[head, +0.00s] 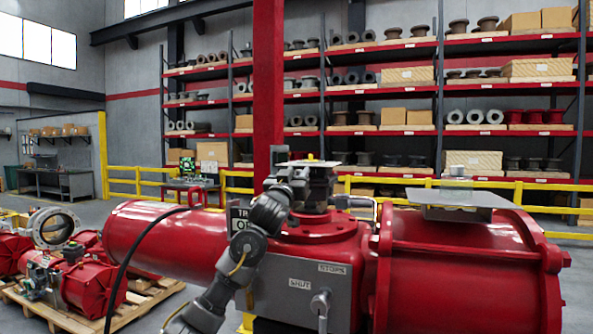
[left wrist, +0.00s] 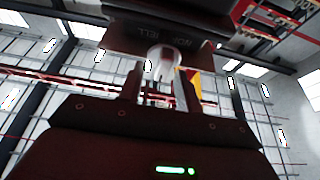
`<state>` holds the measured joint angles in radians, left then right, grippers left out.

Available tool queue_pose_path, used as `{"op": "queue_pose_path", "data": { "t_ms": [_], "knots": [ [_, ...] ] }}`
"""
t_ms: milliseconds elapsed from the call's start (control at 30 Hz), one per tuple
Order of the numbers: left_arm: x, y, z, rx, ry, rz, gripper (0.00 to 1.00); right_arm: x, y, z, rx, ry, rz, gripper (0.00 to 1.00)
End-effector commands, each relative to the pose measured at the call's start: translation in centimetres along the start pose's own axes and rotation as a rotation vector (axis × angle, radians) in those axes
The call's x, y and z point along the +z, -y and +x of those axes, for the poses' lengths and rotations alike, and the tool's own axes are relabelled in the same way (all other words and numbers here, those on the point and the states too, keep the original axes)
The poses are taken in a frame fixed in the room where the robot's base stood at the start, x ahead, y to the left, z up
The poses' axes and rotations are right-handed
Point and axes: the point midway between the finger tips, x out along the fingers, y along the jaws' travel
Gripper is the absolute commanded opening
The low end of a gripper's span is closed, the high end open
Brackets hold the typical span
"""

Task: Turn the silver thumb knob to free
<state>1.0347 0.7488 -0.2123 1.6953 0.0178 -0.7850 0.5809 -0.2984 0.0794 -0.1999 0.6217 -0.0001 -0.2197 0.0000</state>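A large red valve actuator (head: 455,270) fills the front of the head view. My left arm rises from the bottom, and my left gripper (head: 295,180) is at the dark box on top of the actuator's middle. In the left wrist view, the left gripper (left wrist: 163,88) has its two fingers apart. A pale, shiny rounded piece, likely the silver thumb knob (left wrist: 164,58), shows between and beyond the fingertips, under a dark housing (left wrist: 165,30) with upside-down lettering. I see no clear contact. In the head view my gripper and the box hide the knob. My right gripper is not in view.
A grey panel (head: 305,283) marked SHUT and STOPS carries a silver handle (head: 320,305). A grey plate (head: 450,203) lies on the right cylinder, holding a small clear block. A black cable (head: 125,265) arcs at left. Yellow rails and loaded shelves stand behind.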

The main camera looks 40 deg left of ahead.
Motion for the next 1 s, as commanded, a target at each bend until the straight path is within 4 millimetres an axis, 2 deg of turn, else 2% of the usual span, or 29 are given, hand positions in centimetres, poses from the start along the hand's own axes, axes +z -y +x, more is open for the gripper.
{"op": "queue_pose_path", "data": {
  "t_ms": [200, 467, 767, 1000],
  "knots": [
    [0.04, -0.02, -0.01, 0.0, 0.0, 0.0, 0.33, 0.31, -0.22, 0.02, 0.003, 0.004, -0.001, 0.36],
    [0.09, -0.03, -0.02, 0.001, 0.001, 0.001, 0.0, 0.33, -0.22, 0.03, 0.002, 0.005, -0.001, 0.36],
    [0.5, -0.16, -0.05, 0.0, 0.009, -0.002, 0.0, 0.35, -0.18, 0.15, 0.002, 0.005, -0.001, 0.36],
    [0.92, -0.28, -0.13, -0.026, 0.013, -0.071, 0.0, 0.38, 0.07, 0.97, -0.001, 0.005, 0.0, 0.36]
  ]
}}
